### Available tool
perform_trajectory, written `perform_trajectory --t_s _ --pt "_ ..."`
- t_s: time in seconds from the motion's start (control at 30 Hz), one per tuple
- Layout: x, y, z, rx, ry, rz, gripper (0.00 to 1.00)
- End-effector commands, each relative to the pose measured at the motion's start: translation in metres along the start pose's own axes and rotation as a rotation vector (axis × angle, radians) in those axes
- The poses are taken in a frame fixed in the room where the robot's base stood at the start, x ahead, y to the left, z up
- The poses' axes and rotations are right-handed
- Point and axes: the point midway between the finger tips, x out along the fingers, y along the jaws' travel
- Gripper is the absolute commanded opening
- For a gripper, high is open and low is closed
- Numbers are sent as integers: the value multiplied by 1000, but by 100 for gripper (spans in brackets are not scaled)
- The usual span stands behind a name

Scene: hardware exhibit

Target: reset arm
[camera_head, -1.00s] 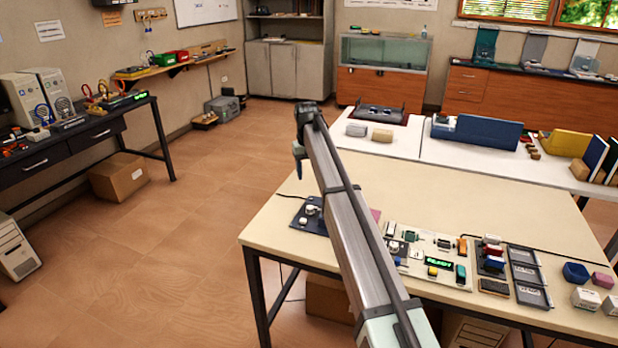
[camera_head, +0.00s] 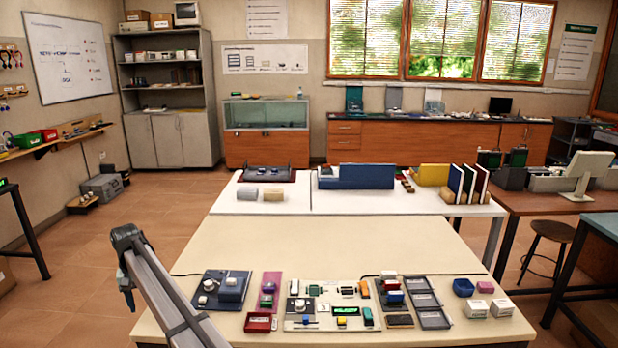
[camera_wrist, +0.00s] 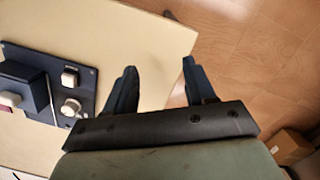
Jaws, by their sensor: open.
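My gripper (camera_wrist: 160,82) is open and empty in the wrist view, its two dark fingers apart above the corner of the cream table (camera_wrist: 130,35). In the head view my arm rises at the lower left, beside the left edge of the table (camera_head: 330,245); the fingers are mostly hidden there. A dark blue panel with light knobs (camera_head: 207,301) lies on the table to the right of my arm. It also shows at the left of the wrist view (camera_wrist: 83,84), apart from the fingers.
A light board with small modules (camera_head: 320,322), a red box (camera_head: 260,322), dark trays (camera_head: 434,320) and white boxes (camera_head: 476,308) line the table's front. The table's back half is clear. A white table (camera_head: 350,205) stands behind. Open floor (camera_head: 90,265) lies left.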

Motion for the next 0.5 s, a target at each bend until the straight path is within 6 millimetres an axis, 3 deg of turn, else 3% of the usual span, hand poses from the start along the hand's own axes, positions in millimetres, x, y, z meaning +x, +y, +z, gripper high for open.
perform_trajectory --t_s 0.03,0.1,0.23,0.37,0.5 --pt "15 -25 14 6 -16 2 55" --pt "34 -52 30 25 -36 5 55" --pt "70 -89 61 52 -70 6 55" --pt "114 -103 89 72 -99 2 55" --pt "160 -88 111 78 -120 -16 55"
